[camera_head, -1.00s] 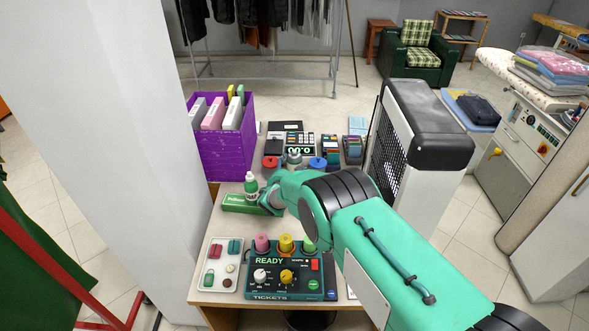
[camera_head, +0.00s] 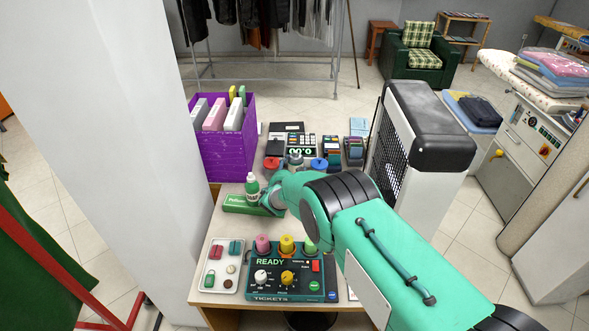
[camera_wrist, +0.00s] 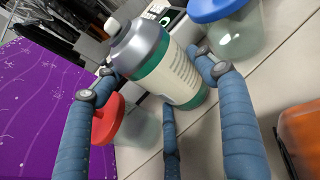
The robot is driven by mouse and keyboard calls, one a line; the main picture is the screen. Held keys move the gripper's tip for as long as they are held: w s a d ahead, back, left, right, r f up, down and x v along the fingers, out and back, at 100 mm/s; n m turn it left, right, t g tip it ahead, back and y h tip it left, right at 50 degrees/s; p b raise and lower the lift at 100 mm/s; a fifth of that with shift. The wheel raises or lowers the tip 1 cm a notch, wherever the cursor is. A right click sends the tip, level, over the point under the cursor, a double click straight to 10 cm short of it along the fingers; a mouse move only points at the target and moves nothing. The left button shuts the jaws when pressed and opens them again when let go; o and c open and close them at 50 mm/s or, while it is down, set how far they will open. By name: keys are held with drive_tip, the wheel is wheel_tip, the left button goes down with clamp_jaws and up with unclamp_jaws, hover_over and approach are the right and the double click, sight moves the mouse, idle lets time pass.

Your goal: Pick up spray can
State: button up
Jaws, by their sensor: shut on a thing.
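The spray can (camera_wrist: 168,72) has a silver shoulder, a pale nozzle, green bands and a white printed label. It looks tilted in the wrist view. My gripper (camera_wrist: 152,68) has its blue padded fingers around the can's body, shut on it. In the head view the silver top of the can (camera_head: 295,157) shows between a red-lidded jar and a blue-lidded jar. My wrist and arm hide the fingers and the lower part of the can there. I cannot tell whether its base touches the counter.
A red-lidded jar (camera_wrist: 107,118) and a blue-lidded jar (camera_wrist: 232,35) stand close on either side. A purple box (camera_head: 225,158) of folders is at left. A green-and-white bottle (camera_head: 252,186) stands beside my wrist. A ticket machine (camera_head: 284,272) fills the counter front.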

sight(292, 157)
drive_tip(key=shift+r, duration=0.1)
wheel_tip(292, 157, up, 10)
drive_tip(key=p, duration=0.2)
drive_tip(key=shift+p, duration=0.4)
